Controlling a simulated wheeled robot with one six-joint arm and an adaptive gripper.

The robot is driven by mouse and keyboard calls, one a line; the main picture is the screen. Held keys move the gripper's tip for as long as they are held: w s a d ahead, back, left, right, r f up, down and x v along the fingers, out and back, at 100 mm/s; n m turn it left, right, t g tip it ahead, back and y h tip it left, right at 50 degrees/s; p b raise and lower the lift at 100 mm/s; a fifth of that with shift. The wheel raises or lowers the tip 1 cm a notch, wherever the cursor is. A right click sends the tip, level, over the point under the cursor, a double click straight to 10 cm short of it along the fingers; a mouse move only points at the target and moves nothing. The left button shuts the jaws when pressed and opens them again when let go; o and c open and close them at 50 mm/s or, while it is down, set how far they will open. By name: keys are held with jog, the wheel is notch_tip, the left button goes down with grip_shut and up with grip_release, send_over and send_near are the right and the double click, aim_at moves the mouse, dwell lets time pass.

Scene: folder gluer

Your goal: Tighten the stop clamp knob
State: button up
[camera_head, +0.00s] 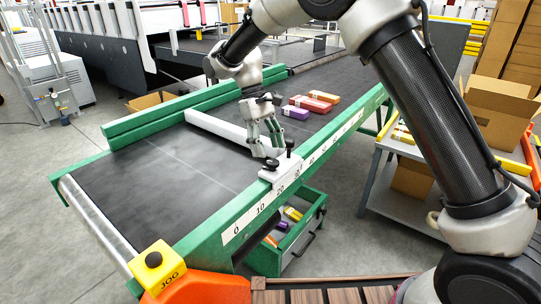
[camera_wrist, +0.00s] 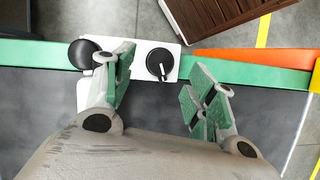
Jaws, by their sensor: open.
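The stop clamp is a white block (camera_head: 284,171) on the green side rail, beside the number scale. It carries a flat round black knob (camera_head: 271,164) and a black ball handle (camera_head: 290,144) on a post. In the wrist view the round knob (camera_wrist: 160,64) shows a white pointer line, and the ball handle (camera_wrist: 85,53) is left of it. My gripper (camera_head: 267,147) is above the clamp with its fingers pointing down. In the wrist view my gripper (camera_wrist: 162,70) is open, with the round knob in the gap between the fingers. I cannot tell how high the fingertips are; no contact shows.
A white stop bar (camera_head: 215,128) crosses the dark belt (camera_head: 165,180) from the clamp. Purple, red and orange boxes (camera_head: 313,103) lie on the belt beyond. A yellow jog button box (camera_head: 153,264) sits at the near end. An open green drawer (camera_head: 301,236) is below the rail.

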jog(key=v, duration=0.8)
jog(key=shift+w+a, duration=0.1)
jog(key=shift+a, duration=0.05)
jog(key=x, duration=0.5)
jog(key=s+d+r+m+t+y, duration=0.1)
jog(key=s+d+r, duration=0.3)
jog(key=s+d, duration=0.5)
jog(key=s+d+r+m+t+y, duration=0.1)
jog(key=s+d+r+m+t, duration=0.3)
jog(key=d, duration=1.2)
jog(key=s+d+r+m+t+y, duration=0.1)
jog(key=s+d+r+m+t, duration=0.1)
jog(key=s+d, duration=1)
notch_tip(320, 180, up, 3)
jog(key=shift+s+d+f+m+t, duration=0.1)
jog(key=shift+s+d+m+t, duration=0.25)
jog(key=shift+s+m, duration=0.45)
